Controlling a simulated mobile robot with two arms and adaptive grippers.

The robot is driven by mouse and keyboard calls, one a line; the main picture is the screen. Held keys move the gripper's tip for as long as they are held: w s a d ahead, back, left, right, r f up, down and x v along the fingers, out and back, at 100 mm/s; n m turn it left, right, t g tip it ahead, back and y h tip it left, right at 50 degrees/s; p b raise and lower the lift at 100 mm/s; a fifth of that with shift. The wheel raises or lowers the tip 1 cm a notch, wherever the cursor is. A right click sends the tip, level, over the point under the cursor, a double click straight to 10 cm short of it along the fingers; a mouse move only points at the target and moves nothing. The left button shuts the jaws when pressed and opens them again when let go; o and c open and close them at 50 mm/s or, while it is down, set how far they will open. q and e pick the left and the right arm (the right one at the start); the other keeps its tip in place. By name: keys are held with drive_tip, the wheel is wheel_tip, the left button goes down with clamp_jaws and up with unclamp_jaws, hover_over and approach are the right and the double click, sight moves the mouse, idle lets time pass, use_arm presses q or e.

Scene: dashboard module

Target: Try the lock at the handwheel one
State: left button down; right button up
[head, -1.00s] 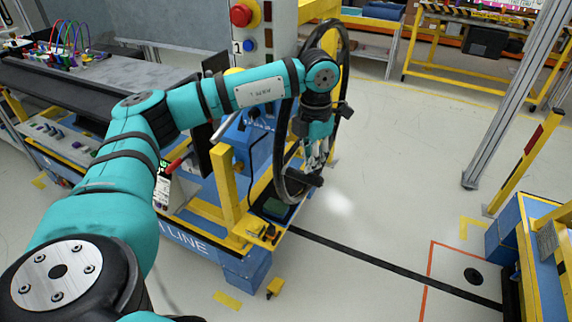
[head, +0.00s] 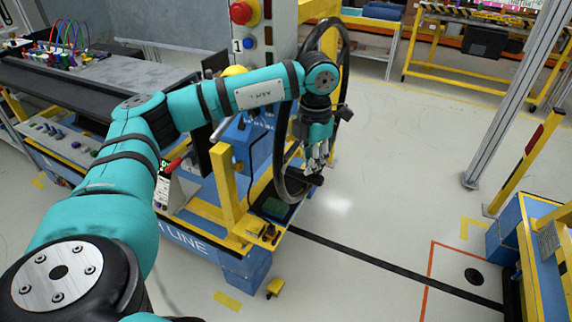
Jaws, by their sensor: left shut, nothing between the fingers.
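The handwheel is a large black ring (head: 281,178) seen nearly edge-on at the end of the blue and yellow station. A dark knob sticks out at its right side, and a black handle part (head: 306,181) is low on the wheel. My left gripper (head: 317,168) is shut and empty. It points down at the wheel's lower front, just above the black handle part; I cannot tell whether it touches. My left forearm and wrist hide part of the wheel and its hub. No separate lock part can be made out. My right gripper is not in view.
A grey post with a red button (head: 241,12) and a blue button (head: 250,45) stands behind the wheel. A yellow frame (head: 228,185) is left of it. Open floor lies to the right, up to a blue and yellow unit (head: 508,240).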

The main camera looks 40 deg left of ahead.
use_arm(q)
drive_tip(key=shift+f+b, duration=0.4)
drive_tip(key=shift+f, duration=0.25)
drive_tip(key=shift+s+f, duration=0.15)
drive_tip(key=shift+f, duration=0.1)
drive_tip(key=shift+r, duration=0.1)
idle(0.3)
drive_tip(key=shift+r+p, duration=0.65)
drive_tip(key=shift+r, duration=0.3)
wheel_tip(320, 180, up, 6)
drive_tip(key=p, duration=0.4)
